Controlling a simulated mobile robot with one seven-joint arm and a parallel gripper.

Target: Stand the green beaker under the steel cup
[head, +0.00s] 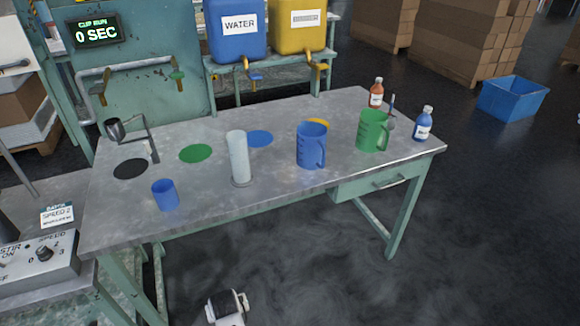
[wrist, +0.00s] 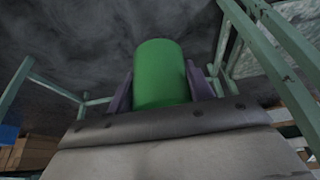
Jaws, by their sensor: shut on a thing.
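In the wrist view, my gripper (wrist: 160,92) is shut on a plain green beaker (wrist: 160,70), with one dark finger on each side of it. The beaker is off the table, over dark floor. The head view does not show it; only a white and black part of my arm (head: 228,308) shows at the bottom edge, in front of the table. The small steel cup (head: 113,131) sits in a bent metal holder at the table's far left, near a black disc (head: 131,169). The table top below the cup shows no beaker.
On the table (head: 215,205) stand a small blue beaker (head: 165,195), a clear cylinder (head: 238,160), a blue jug (head: 311,146), a green jug (head: 373,131) and bottles (head: 423,124). A green disc (head: 195,153) is bare. A display (head: 96,33) reads 0 SEC.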

